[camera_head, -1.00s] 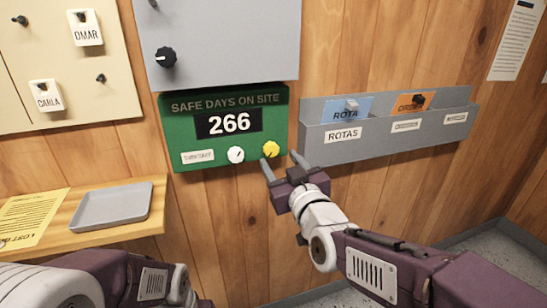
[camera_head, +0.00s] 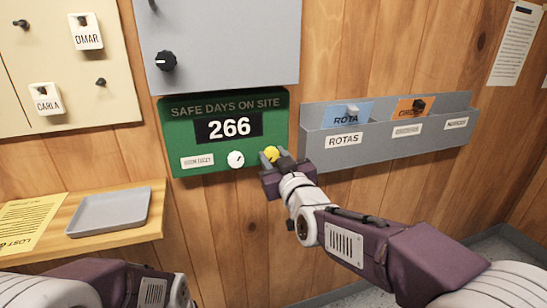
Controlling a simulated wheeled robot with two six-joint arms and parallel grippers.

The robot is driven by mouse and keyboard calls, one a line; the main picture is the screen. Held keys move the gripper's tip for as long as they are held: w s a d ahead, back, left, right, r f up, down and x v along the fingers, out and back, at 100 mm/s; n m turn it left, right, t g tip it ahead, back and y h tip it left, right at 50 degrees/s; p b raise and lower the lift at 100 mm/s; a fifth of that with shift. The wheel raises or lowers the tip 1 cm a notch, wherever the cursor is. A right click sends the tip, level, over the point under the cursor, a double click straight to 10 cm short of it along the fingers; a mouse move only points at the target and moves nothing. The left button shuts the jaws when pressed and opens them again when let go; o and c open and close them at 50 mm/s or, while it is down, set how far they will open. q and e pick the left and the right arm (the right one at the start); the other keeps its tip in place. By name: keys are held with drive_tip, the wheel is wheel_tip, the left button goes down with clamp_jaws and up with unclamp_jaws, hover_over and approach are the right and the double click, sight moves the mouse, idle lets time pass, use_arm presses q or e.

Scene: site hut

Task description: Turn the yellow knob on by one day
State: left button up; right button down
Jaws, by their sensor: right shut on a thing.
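The green "SAFE DAYS ON SITE" board (camera_head: 175,137) hangs on the wood wall. Its dark display (camera_head: 229,127) reads 266. The yellow knob (camera_head: 270,153) is at the board's lower right, partly hidden by my fingers. A white knob (camera_head: 236,159) with a dark pointer mark sits just left of it. My right gripper (camera_head: 272,156) is at the yellow knob with its fingers closed on it. The yellow knob's pointer mark is hidden. My left arm shows at the bottom left, but its gripper is out of view.
A grey cabinet (camera_head: 230,45) with a black knob (camera_head: 166,59) is above the board. A grey rack (camera_head: 385,140) with cards is to the right. A shelf (camera_head: 150,226) with a grey tray (camera_head: 110,212) is at lower left. A tag board (camera_head: 60,70) hangs upper left.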

drive_tip(key=shift+f+m+b, duration=0.15)
drive_tip(key=shift+m+b, duration=0.65)
drive_tip(key=shift+m, duration=0.5)
drive_tip(key=shift+d+m+b, duration=0.1)
drive_tip(key=shift+m+b, duration=1.15)
drive_tip(key=shift+m, duration=0.85)
drive_tip(key=c, duration=1)
unclamp_jaws()
